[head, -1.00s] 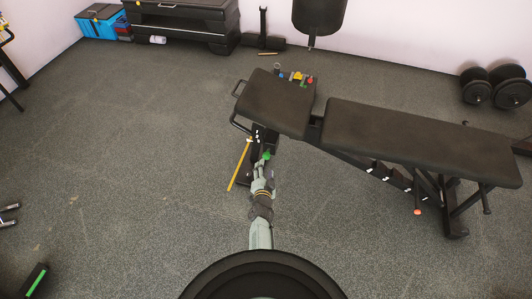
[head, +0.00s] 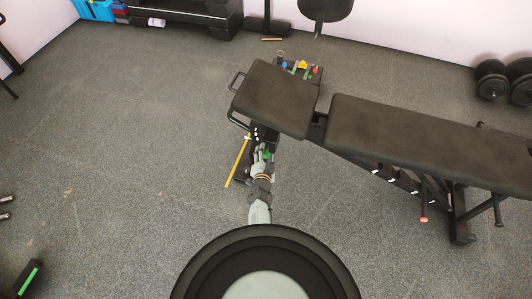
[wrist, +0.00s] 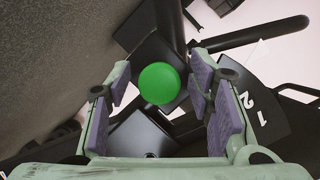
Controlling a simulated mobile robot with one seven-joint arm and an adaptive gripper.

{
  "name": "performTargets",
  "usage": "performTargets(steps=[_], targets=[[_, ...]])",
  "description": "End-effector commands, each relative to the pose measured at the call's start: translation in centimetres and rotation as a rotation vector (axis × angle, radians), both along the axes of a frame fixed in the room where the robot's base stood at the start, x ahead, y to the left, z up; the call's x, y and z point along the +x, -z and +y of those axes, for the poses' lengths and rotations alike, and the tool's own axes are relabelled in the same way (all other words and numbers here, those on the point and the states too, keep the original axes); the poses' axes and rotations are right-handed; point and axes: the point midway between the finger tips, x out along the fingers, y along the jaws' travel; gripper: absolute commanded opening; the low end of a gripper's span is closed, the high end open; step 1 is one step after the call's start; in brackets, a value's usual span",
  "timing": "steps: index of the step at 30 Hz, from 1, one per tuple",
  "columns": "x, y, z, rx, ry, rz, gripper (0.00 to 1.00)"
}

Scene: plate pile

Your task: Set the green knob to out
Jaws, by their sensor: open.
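The green knob (wrist: 160,83) is a round ball on a dark part of the weight bench. In the wrist view it shows between the two purple-padded fingers of my gripper (wrist: 159,82), with room visible on both sides. I cannot tell how deep it sits between them. In the head view the green knob (head: 267,154) is small and partly covered, below the left end of the bench (head: 275,98). My gripper (head: 263,153) is right at it. The gripper is open.
The bench's long pad (head: 420,135) and metal frame extend right. A yellow bar (head: 238,162) slants just left of my gripper. White marks "1" and "2" show on a dark plate (wrist: 254,102) right of the knob. Dumbbells (head: 505,80) stand far right.

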Motion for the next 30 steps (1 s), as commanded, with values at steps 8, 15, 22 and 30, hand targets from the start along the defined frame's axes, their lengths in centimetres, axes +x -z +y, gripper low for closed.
performTargets(steps=[8,15,22,30], targets=[[0.02,-0.04,-0.02,0.000,0.000,0.000,0.33],[0.02,-0.04,-0.03,0.000,0.001,-0.001,0.17],[0.03,-0.05,-0.03,0.000,0.001,-0.001,0.01],[0.06,-0.06,-0.03,0.001,0.001,-0.001,0.00]])
